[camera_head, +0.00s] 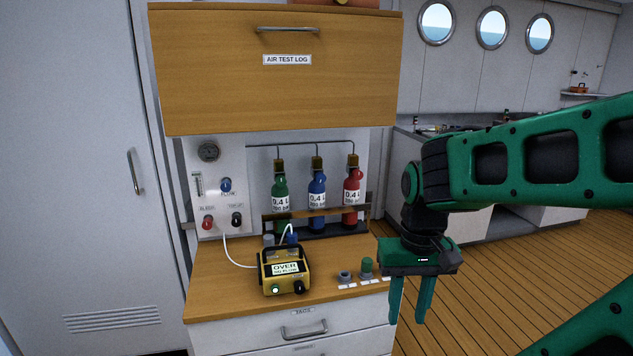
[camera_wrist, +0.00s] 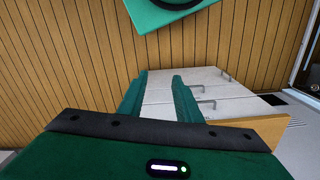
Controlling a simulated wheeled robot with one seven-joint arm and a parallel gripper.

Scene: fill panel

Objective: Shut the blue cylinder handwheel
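The blue cylinder (camera_head: 317,190) stands upright between a green cylinder (camera_head: 280,193) and a red cylinder (camera_head: 352,190) in a rack at the back of the wooden counter. My gripper (camera_head: 409,310) hangs in front and to the right of the cylinders, pointing down past the counter's right edge. Its fingers are apart with nothing between them, and they also show in the wrist view (camera_wrist: 162,88).
A yellow tester (camera_head: 284,270) with a white hose sits on the counter (camera_head: 220,290). Small fittings (camera_head: 356,272) stand at its front right. A gauge panel (camera_head: 215,185) is left of the cylinders. A wooden cabinet (camera_head: 275,95) overhangs them. Open floor (camera_head: 500,290) lies right.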

